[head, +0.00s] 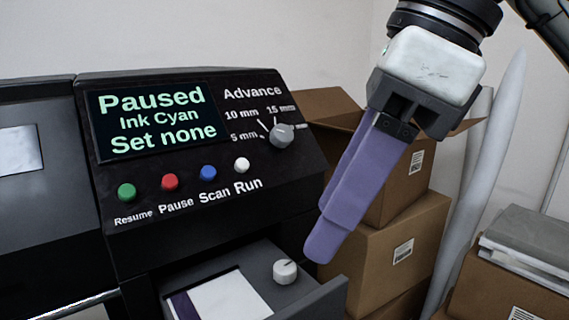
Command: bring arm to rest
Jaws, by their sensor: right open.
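My right gripper (325,245) comes in from the upper right and points down and to the left. Its purple fingers overlap from this angle, with nothing seen between them; it is open. It hangs in front of the cardboard boxes, to the right of the black machine panel (220,225) and apart from its knobs as far as I can tell. My left gripper is not in view.
The panel's screen (157,120) reads "Paused, Ink Cyan, Set none". Green, red, blue and white buttons (242,165) and an Advance knob (282,135) sit on it. An open drawer (318,290) juts out below. Stacked cardboard boxes (375,245) stand behind.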

